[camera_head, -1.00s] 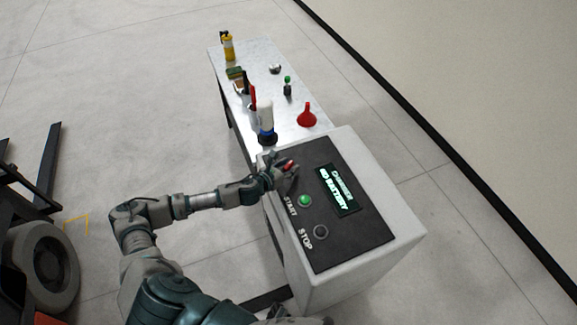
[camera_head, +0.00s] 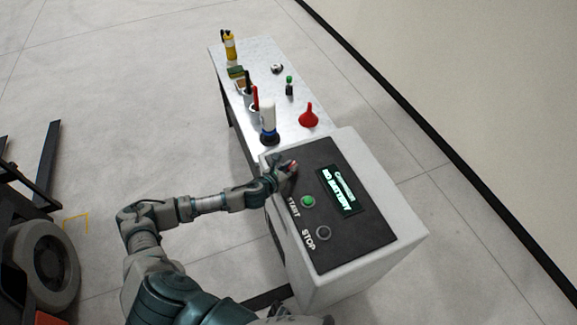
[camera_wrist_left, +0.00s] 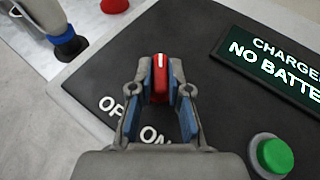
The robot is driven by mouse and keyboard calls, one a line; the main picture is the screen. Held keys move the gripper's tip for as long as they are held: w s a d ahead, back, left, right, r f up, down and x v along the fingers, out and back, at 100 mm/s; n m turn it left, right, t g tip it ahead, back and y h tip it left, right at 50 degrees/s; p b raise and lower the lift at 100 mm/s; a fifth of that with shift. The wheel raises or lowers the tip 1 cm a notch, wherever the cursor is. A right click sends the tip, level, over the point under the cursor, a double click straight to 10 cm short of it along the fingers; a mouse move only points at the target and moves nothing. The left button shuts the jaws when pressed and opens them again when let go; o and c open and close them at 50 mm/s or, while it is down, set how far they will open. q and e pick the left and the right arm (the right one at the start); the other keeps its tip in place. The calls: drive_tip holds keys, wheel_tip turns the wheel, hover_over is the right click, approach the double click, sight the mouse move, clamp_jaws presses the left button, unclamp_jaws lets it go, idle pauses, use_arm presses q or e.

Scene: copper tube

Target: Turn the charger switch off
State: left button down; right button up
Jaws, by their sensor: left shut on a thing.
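The charger (camera_head: 372,218) is a white box with a black top panel. Its red switch (camera_wrist_left: 160,76) has a white line and sits between my left fingers in the left wrist view. My left gripper (camera_wrist_left: 160,95) is shut on the red switch, with blue pads at its sides. In the head view the left gripper (camera_head: 287,170) is at the panel's upper left and mostly hides the switch. "OP" and "ON" letters show near the fingers, partly covered. The display (camera_head: 339,190) reads "CHARGER NO BATTERY". My right gripper is not in view.
A green START button (camera_head: 308,201) and a dark STOP button (camera_head: 323,233) are on the panel. A metal table (camera_head: 290,65) behind holds a white bottle (camera_head: 268,117), a red funnel (camera_head: 309,115) and other items. A forklift-like vehicle (camera_head: 40,255) stands at left.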

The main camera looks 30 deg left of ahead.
use_arm(q)
drive_tip(key=n+y+p, duration=0.4)
drive_tip(key=y+p, duration=0.1)
drive_tip(key=r+n+y+p, duration=0.1)
drive_tip(key=n+y+p, duration=0.1)
drive_tip(key=p, duration=0.1)
drive_tip(key=shift+w+d+r+n+g+y, duration=0.1)
drive_tip(key=shift+w+d+n+g+y, duration=0.2)
drive_tip(key=shift+d+n+g, duration=0.1)
drive_tip(key=shift+n+g+y+p, duration=0.8)
drive_tip(key=shift+n+y+p, duration=0.1)
drive_tip(key=shift+n+y, duration=0.3)
drive_tip(key=shift+w+d+f+n+g+y+p, duration=0.1)
drive_tip(key=shift+f+n+g+y+p, duration=0.1)
drive_tip(key=shift+n+g+y+p, duration=0.5)
drive_tip(key=shift+n+y, duration=0.3)
drive_tip(key=shift+n, duration=0.2)
drive_tip(key=c, duration=1.1)
unclamp_jaws()
drive_tip(key=shift+f, duration=0.15)
